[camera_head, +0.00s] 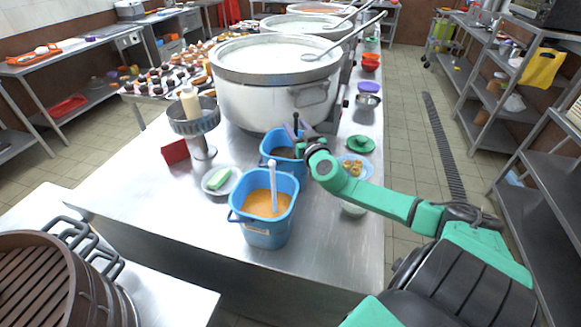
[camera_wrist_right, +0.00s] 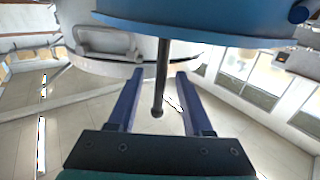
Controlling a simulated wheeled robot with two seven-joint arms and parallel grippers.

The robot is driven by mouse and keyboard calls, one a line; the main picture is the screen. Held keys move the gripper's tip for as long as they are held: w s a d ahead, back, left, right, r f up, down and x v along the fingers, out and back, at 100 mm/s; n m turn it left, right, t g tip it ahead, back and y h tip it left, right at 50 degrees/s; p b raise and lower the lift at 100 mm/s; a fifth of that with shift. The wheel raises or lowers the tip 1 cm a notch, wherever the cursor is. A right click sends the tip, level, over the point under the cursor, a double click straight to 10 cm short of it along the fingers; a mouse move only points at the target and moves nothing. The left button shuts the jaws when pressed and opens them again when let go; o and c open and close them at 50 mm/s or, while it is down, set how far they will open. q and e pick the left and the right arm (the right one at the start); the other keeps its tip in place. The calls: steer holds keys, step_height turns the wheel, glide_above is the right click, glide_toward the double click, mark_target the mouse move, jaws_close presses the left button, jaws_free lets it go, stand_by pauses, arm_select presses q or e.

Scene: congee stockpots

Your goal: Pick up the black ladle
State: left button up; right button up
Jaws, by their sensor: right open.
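The black ladle (camera_head: 296,121) stands in the rear blue bucket (camera_head: 271,145), with its thin dark handle rising above the rim. Its bowl is hidden in the bucket. In the right wrist view, the handle (camera_wrist_right: 161,80) runs between the two fingers, with a gap on each side, and its rounded end shows nearer the palm. The blue bucket (camera_wrist_right: 200,18) fills the top of that view. My right gripper (camera_head: 300,134) is open at the handle, above the bucket; it also shows in the wrist view (camera_wrist_right: 159,74). My left gripper is out of view.
A front blue bucket (camera_head: 265,233) with orange-brown contents and a pale ladle (camera_head: 273,185) stands close by. A large white stockpot (camera_head: 262,100) rises behind. A plate with a green block (camera_head: 218,181) lies left, and a plate of food (camera_head: 352,168) lies right, near my forearm.

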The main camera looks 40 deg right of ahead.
jaws_close()
stand_by(1.3)
